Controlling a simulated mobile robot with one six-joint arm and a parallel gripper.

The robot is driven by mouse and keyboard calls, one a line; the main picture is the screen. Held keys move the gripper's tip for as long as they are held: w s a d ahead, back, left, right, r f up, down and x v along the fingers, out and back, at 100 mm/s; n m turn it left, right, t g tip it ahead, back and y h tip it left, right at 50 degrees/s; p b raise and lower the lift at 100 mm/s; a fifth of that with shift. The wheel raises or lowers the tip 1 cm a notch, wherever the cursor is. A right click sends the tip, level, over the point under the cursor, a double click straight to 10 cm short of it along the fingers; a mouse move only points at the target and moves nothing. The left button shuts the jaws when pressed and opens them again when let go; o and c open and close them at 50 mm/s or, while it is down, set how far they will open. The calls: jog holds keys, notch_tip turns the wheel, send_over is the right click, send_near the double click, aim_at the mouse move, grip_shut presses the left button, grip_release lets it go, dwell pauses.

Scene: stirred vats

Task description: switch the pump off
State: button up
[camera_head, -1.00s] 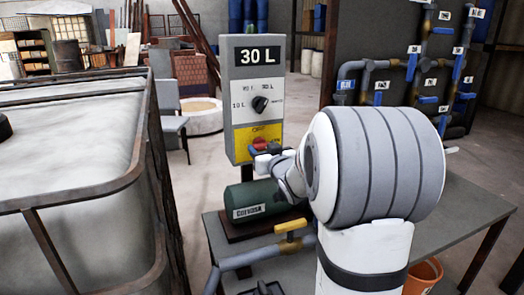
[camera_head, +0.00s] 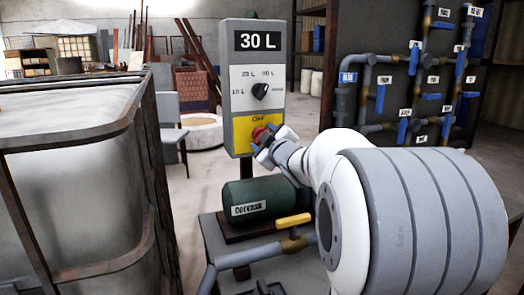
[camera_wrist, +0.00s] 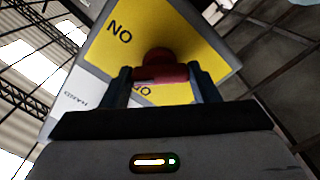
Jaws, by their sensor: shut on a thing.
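A grey control box (camera_head: 277,67) with a "30 L" display stands on a post. On its lower yellow plate (camera_head: 241,137) is a red switch knob (camera_head: 260,134). My gripper (camera_head: 265,143) is at this knob, its blue fingers partly covering it. In the wrist view the red knob (camera_wrist: 163,62) is between the two fingertips of my gripper (camera_wrist: 160,78), which is shut on it. Lettering on the yellow plate shows near the knob, partly hidden. The green pump (camera_head: 262,190) sits below the box.
A black dial (camera_head: 260,91) is above the yellow plate. A yellow-handled valve (camera_head: 293,221) is on a grey pipe beside the pump. A caged white tank (camera_head: 70,165) stands at the left. A pipe panel with blue valves (camera_head: 405,80) is at the back right.

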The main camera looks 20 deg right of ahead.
jog(key=shift+f+n+b, duration=0.1)
jog(key=shift+n+b, duration=2.95)
jog(key=shift+n, duration=1.25)
jog(key=o, duration=1)
jog(key=s+p, duration=0.1)
jog(key=s, duration=0.6)
jog(key=shift+s, duration=0.4)
